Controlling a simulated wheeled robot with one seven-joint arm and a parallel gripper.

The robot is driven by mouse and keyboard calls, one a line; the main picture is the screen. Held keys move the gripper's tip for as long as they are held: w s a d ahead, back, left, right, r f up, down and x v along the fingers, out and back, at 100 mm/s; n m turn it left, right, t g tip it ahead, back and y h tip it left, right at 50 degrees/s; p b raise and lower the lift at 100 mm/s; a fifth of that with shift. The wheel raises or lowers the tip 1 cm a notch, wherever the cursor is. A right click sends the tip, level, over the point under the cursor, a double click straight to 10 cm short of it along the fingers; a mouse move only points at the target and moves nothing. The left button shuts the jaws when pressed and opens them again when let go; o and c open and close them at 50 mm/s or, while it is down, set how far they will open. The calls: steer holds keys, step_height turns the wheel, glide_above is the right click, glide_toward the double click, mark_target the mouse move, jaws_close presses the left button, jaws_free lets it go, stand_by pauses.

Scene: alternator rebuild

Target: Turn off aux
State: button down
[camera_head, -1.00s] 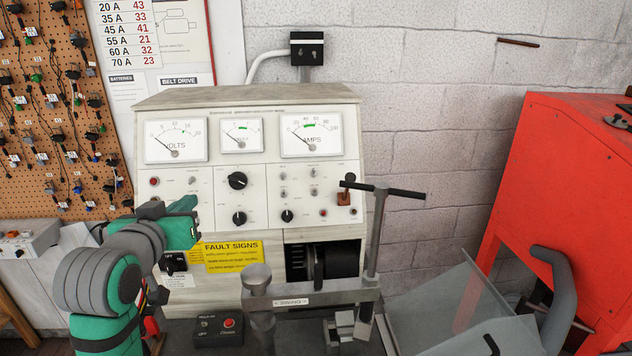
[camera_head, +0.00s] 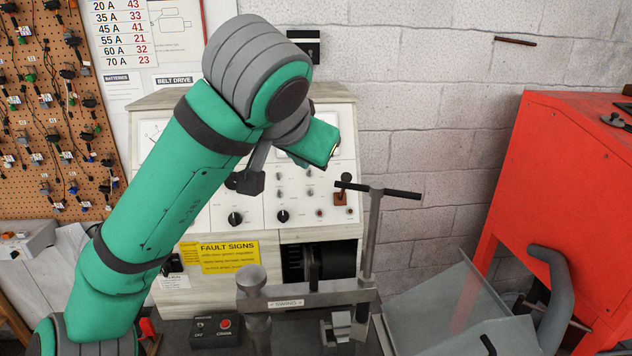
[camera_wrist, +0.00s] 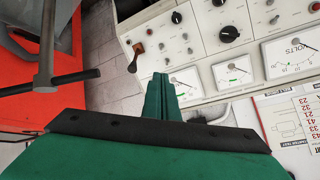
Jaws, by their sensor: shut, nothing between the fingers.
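The test bench's control panel (camera_head: 258,222) stands behind and below my arm in the head view. Small toggle switches (camera_head: 279,176) sit at the panel's right part, but I cannot read which one is labelled aux. The wrist view also shows the panel (camera_wrist: 206,52), upside down, with toggles, black knobs and meters. My gripper (camera_wrist: 161,95) is shut and empty. In the wrist view its fingertips point toward the panel's meter end; in the head view the green gripper (camera_head: 318,143) is in front of the upper right of the panel, apparently apart from it.
A brown-red lever (camera_head: 341,198) sits at the panel's right edge. A steel post with a black T-handle (camera_head: 378,190) rises in front. A red cabinet (camera_head: 560,170) stands at right.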

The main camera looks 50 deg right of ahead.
mark_target(311, 191)
steer(key=x, duration=2)
steer(key=shift+w, duration=0.1)
